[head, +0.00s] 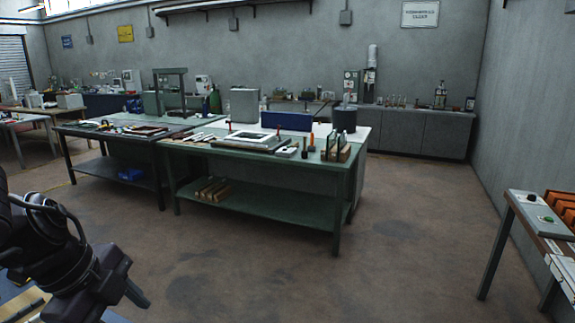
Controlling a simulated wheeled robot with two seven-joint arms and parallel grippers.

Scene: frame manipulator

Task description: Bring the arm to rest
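My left arm (70,262) shows at the lower left as dark, bent links. Its far end (122,282) hangs low over the floor in front of the benches, with a narrow dark part pointing down to the right. Whether its fingers are apart or together cannot be made out, and I see nothing held in it. My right arm and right gripper are not in view. A pale rectangular frame (235,136) lies on the green workbench (196,148), well away from my arm.
The green bench carries tools, a blue box (288,121) and a dark cylinder (344,119). A darker bench (75,131) adjoins it at left. A table with orange bins (558,203) stands at the right edge. The brown floor (400,250) between is clear.

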